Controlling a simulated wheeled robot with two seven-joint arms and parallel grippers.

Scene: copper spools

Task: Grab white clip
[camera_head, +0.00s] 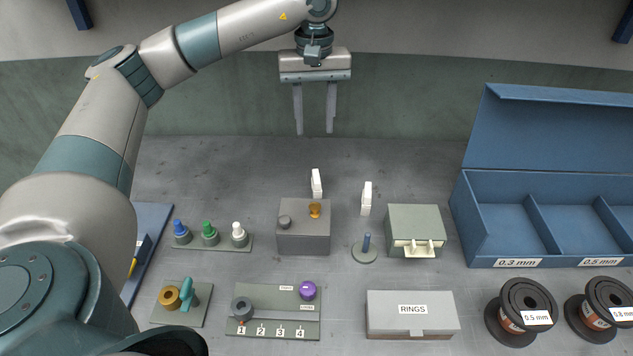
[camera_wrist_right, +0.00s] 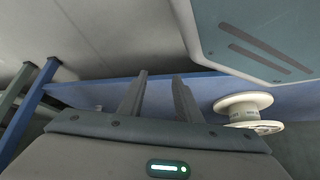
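Two small white upright pieces that look like clips stand on the grey table: one white clip (camera_head: 316,184) behind the dark grey box, another white clip (camera_head: 366,198) a little to its right. My left gripper (camera_head: 315,130) hangs fingers down above and behind them, open and empty, apart from both clips. My right gripper (camera_wrist_right: 160,88) shows only in the right wrist view, with its two fingers apart and nothing between them. No white clip shows in that view.
A dark grey box (camera_head: 304,239) with knobs, a green-grey box (camera_head: 415,225), a peg stand (camera_head: 364,252) and a RINGS box (camera_head: 412,325) stand nearby. A blue open case (camera_head: 480,225) is at right, with spools (camera_head: 521,312) before it. The back left table is clear.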

